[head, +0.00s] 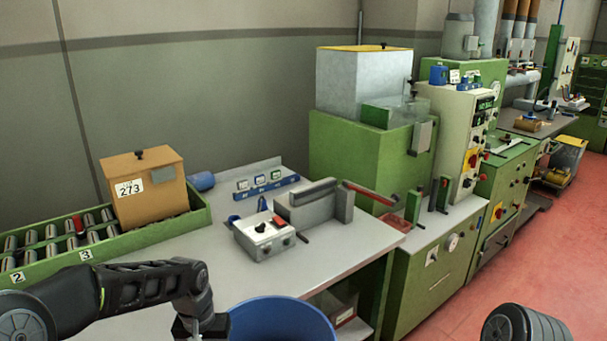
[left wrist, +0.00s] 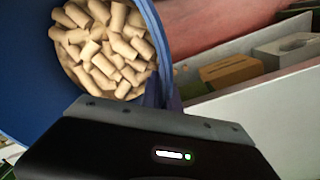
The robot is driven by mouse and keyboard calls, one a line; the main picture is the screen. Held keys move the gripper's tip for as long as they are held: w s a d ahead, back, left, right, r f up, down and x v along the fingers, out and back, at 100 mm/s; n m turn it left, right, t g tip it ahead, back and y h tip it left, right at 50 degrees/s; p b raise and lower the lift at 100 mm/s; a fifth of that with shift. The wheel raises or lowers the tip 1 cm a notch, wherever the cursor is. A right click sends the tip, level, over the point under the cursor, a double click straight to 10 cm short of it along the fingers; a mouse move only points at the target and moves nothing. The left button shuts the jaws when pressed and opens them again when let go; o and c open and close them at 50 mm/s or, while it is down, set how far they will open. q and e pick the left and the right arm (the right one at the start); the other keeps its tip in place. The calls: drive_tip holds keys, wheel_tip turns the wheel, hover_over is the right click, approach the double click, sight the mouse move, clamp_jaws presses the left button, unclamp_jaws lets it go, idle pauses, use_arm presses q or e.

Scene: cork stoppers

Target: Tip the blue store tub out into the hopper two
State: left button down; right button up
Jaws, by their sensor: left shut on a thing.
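The blue store tub (head: 282,318) is at the bottom middle of the head view, cut off by the frame edge. In the left wrist view the tub (left wrist: 22,75) is open, with several pale cork stoppers (left wrist: 105,50) inside. My left gripper (head: 212,326) is shut on the tub's rim; its fingers show in the left wrist view (left wrist: 165,97). A grey hopper (head: 362,85) with a yellow rim stands on a green machine at the back. I can read no number on it. My right gripper is out of view.
A grey bench (head: 190,254) holds a switch box (head: 263,238), a grey vice-like block (head: 313,206) and a blue cylinder (head: 201,181). An orange box marked 273 (head: 145,187) stands on a green roller rack (head: 125,240).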

use_arm(q)
drive_tip(key=s+f, duration=0.3)
drive_tip(key=f, duration=0.7)
drive_tip(key=shift+s+f, duration=0.25)
drive_tip(key=shift+f, duration=0.15)
drive_tip(key=shift+d, duration=0.1)
